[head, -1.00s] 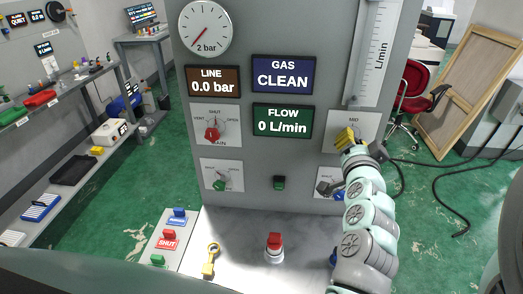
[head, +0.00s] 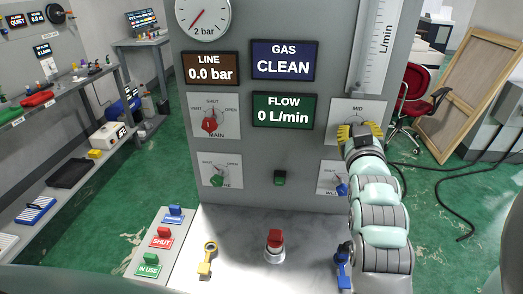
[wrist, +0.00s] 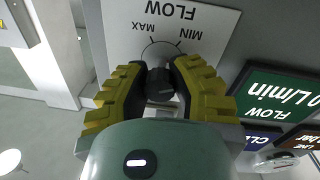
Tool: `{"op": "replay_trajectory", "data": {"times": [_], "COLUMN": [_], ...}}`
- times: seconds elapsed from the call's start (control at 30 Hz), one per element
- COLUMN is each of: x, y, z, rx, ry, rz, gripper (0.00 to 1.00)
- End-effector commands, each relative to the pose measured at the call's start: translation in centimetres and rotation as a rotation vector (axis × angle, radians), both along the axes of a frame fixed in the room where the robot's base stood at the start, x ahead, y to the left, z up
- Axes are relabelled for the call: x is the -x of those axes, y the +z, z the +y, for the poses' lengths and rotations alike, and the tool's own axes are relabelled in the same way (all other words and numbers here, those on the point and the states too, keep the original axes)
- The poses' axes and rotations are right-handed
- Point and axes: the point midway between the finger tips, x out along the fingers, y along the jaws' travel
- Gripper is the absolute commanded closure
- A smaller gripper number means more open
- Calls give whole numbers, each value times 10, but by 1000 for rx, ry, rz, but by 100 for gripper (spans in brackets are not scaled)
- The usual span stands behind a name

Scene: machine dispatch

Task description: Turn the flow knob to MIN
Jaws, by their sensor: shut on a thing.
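The flow knob (wrist: 161,84) is small and black, on a white plate (wrist: 215,24) marked FLOW, MIN and MAX, upside down in the wrist view. My gripper (wrist: 160,70) is shut on the knob, one yellow finger on each side. Its pointer is hard to make out between the fingers. In the head view my gripper (head: 360,131) is against the plate on the panel's right side and hides the knob. The green flow display (head: 283,110) reads 0 L/min.
The panel also bears a red main knob (head: 209,124), a green knob (head: 217,180) and a blue knob (head: 341,187) below my gripper. A red-topped button (head: 274,239) and a yellow tag (head: 207,258) are on the ledge. A red chair (head: 420,95) stands behind at right.

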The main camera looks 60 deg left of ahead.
Motion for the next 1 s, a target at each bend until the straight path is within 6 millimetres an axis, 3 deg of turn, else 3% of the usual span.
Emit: {"op": "replay_trajectory", "data": {"times": [0.5, 1.0], "x": [1, 0], "y": [-3, -1], "z": [1, 0], "rx": [289, 401], "ry": [3, 1], "rz": [-338, -465], "gripper": [100, 100]}}
